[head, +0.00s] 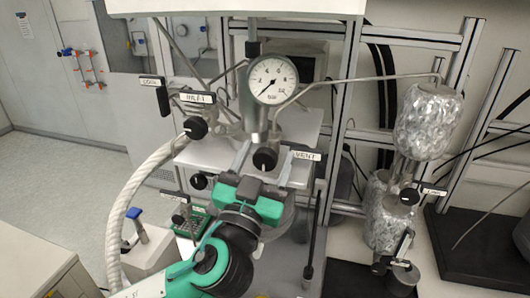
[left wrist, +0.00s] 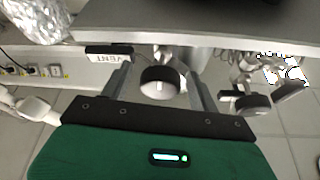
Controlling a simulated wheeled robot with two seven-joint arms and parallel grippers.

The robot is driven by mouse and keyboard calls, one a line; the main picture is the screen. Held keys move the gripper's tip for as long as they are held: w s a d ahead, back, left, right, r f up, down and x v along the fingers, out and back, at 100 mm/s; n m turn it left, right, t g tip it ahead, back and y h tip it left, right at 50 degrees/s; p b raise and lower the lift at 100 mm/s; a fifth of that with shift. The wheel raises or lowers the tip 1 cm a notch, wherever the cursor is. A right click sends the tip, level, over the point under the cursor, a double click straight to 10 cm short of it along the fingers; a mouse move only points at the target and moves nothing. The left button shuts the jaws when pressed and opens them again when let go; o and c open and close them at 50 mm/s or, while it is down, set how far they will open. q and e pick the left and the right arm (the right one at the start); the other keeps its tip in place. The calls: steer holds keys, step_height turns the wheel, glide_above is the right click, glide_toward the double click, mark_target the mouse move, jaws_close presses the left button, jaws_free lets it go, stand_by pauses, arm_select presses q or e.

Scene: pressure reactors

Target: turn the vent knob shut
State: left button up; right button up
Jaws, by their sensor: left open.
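The vent knob (head: 265,159) is a round black knob below the pressure gauge, beside the white VENT label (head: 306,155). It also shows in the left wrist view (left wrist: 160,82), with a white pointer mark on its face, and the label (left wrist: 108,53) appears upside down there. My left gripper (head: 266,166) is open. In the left wrist view its two fingers (left wrist: 160,88) stand on either side of the knob, with visible gaps. Whether a finger touches the knob is not clear. My right gripper is not in view.
The pressure gauge (head: 272,80) stands above the knob. The inlet knob (head: 196,128) and a thick white hose (head: 122,215) are to the left. Foil-wrapped vessels (head: 428,120) and metal frame posts stand to the right. Thin metal tubes cross near the gauge.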

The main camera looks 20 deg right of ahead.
arm_select(q)
steer(key=c, duration=1)
steer(key=shift+o, duration=0.2)
